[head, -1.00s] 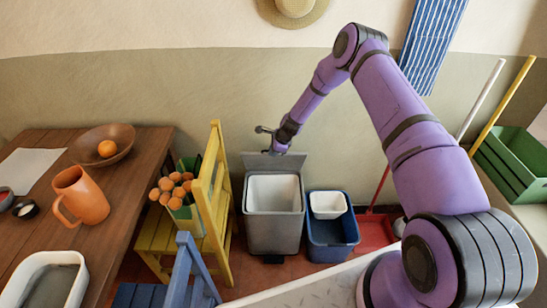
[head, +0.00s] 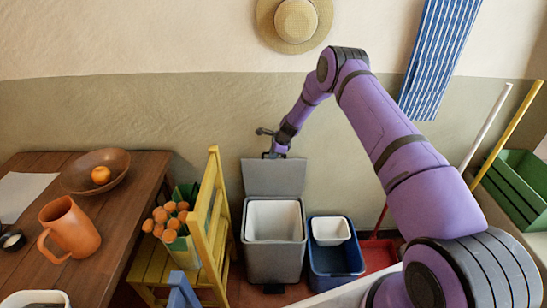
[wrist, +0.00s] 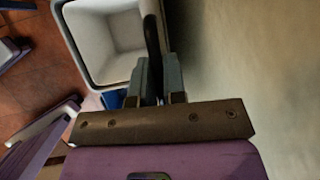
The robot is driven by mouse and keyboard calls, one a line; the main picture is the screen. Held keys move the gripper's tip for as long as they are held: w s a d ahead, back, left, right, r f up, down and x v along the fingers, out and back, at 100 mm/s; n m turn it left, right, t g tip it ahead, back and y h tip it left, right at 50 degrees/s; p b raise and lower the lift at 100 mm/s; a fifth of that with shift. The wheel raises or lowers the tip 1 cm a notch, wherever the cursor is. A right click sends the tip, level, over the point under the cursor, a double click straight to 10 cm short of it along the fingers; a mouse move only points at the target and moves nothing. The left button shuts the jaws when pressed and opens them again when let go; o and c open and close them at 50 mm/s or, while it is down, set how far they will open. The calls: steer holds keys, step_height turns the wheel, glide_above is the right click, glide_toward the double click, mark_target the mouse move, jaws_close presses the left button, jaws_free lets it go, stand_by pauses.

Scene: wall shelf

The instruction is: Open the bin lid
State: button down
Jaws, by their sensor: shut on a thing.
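The grey bin (head: 272,247) stands on the floor by the wall with its pale inner bucket (head: 273,220) showing and looking empty. Its grey lid (head: 273,178) stands up nearly upright at the back of the bin, close to the wall. My gripper (head: 274,154) is at the lid's top edge and shut on it. In the wrist view, the fingers of my gripper (wrist: 159,88) close around the dark lid edge (wrist: 152,45), with the open bin (wrist: 100,45) beyond. The exact finger contact is partly hidden.
A yellow chair (head: 203,225) holding a planter stands left of the bin, beside the wooden table (head: 110,215). A blue bin (head: 335,262) with a white tub (head: 331,231) stands to the right. The wall (head: 200,110) is close behind the lid.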

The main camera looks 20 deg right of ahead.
steer(key=shift+w+d, duration=0.1)
steer(key=shift+w, duration=0.1)
steer(key=c, duration=1.2)
jaws_free()
steer(key=shift+r, duration=0.15)
steer(key=v, duration=1)
steer(key=shift+s+d+r, duration=0.1)
steer(key=shift+d+r, duration=0.1)
steer(key=shift+c, duration=0.3)
